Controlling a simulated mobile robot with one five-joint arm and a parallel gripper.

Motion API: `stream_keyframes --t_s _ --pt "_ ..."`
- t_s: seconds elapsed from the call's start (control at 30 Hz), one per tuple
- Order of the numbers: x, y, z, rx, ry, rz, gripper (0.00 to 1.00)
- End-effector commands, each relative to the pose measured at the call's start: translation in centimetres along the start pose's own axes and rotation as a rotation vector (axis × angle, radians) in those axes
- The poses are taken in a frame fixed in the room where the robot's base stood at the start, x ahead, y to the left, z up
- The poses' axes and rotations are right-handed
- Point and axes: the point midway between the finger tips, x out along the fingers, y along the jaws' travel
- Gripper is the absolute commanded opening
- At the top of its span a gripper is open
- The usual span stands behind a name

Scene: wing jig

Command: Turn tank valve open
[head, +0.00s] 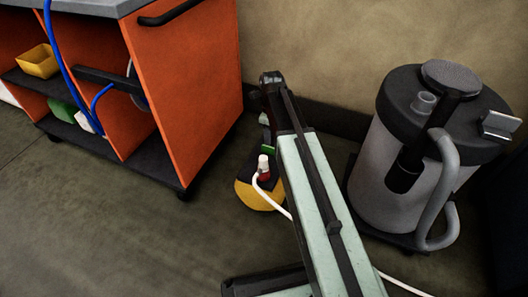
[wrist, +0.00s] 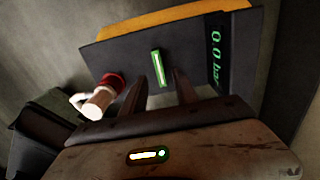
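The tank (head: 255,196) is a low yellow body with a dark top, standing on the floor in the head view and partly hidden by my arm. In the wrist view its dark top panel (wrist: 120,58) has a yellow edge behind it and a display reading 0.0 bar (wrist: 216,55). A slim bright green bar, seemingly the valve handle (wrist: 158,68), stands out from the panel. My gripper (wrist: 161,76) is open, its two dark fingers either side of the green bar, apparently not touching it. A red and white hose connector (wrist: 104,97) sits left of the fingers.
An orange shelf cart (head: 190,85) with blue hoses stands at left. A grey canister vacuum (head: 405,165) with a dark lid stands close at right. A white hose (head: 270,199) runs from the connector under my arm. The wall is close behind; floor at left is clear.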

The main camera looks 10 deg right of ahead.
Motion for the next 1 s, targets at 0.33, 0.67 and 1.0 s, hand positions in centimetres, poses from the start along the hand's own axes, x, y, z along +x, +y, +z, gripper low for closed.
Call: stream_keyframes --t_s 0.33,0.67,1.0 --pt "6.4 0.0 -0.1 -0.001 0.0 0.0 0.35" --pt "7.2 -0.1 -0.1 0.0 0.0 0.0 0.35" --pt "7.2 1.5 2.1 -0.004 -0.001 -0.001 0.0"
